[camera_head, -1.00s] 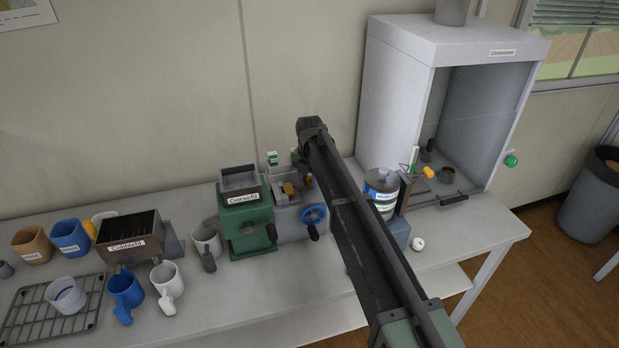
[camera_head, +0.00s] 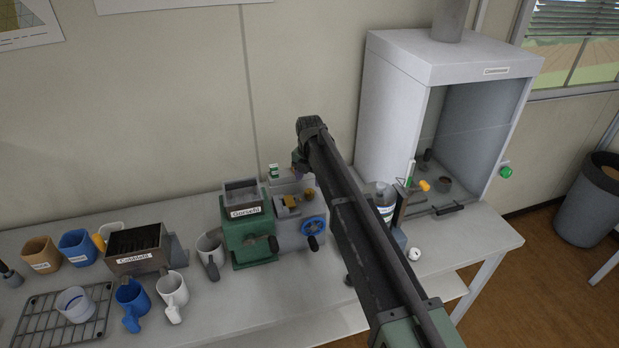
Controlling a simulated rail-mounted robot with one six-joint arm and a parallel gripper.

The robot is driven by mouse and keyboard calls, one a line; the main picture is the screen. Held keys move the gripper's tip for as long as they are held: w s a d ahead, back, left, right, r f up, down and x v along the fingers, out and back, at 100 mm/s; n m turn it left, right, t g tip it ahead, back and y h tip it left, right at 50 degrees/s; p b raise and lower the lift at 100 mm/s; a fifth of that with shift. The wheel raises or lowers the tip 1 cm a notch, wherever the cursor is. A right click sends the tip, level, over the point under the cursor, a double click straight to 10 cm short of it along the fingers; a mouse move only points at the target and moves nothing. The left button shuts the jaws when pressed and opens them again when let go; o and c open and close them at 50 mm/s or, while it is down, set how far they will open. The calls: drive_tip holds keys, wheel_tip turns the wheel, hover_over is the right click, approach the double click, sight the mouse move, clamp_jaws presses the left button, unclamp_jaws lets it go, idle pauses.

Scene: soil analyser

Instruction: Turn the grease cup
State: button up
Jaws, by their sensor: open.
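My gripper (camera_head: 299,166) is at the far end of my dark arm, just above and behind the machine's top right in the picture. It is open, and its fingers are small and mostly hidden by the arm. I cannot tell whether it touches anything. My arm covers the bench right of the machine.
The green box-topped machine (camera_head: 248,240) stands against the grey one's left side. Mugs, a labelled dark box (camera_head: 137,262) and a wire rack (camera_head: 30,318) fill the left bench. A blue-labelled tin (camera_head: 386,212), a white round item (camera_head: 414,254) and the fume cabinet (camera_head: 400,110) are at right.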

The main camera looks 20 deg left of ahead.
sight(310, 191)
wheel_tip(310, 191, up, 5)
drive_tip(key=p, duration=0.3)
drive_tip(key=shift+r, duration=0.2)
